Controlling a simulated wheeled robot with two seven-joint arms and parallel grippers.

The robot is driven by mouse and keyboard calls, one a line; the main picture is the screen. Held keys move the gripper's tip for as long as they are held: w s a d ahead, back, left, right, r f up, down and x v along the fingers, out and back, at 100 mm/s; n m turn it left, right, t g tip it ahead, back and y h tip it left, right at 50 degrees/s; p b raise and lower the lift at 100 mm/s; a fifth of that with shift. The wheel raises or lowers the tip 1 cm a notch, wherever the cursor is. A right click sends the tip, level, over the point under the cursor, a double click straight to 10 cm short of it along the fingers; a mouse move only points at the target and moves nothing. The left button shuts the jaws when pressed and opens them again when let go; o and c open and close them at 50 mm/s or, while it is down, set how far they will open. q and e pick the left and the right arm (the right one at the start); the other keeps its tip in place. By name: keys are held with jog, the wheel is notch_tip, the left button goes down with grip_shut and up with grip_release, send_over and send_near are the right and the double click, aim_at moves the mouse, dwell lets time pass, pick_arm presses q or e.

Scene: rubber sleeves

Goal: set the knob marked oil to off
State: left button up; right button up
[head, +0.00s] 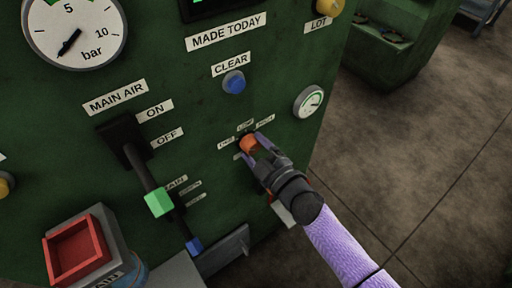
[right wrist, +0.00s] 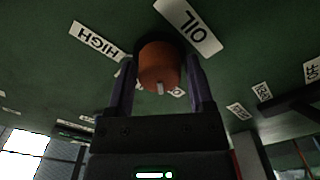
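The orange knob (head: 249,143) sits on the green panel, with small labels around it. In the right wrist view the knob (right wrist: 159,62) is between the two fingers of my right gripper (right wrist: 161,80), close to both. A narrow gap shows beside the finger at right. A short white mark on the knob points down in that view. The OIL label (right wrist: 188,26) is upper right of the knob, and HIGH (right wrist: 98,42) is to its left. Another label behind the knob is mostly hidden. In the head view my right gripper (head: 257,146) straddles the knob. My left gripper is not in view.
A blue CLEAR button (head: 234,82) is above the knob and a small dial (head: 308,101) is to its right. At left are the main air lever with a green handle (head: 159,202), a blue-tipped lever (head: 194,246) and a red square part (head: 77,250). Floor is open at right.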

jog(key=shift+o, duration=1.4)
jog(key=p+v, duration=0.1)
jog(key=v, duration=0.9)
jog(key=shift+p, duration=0.4)
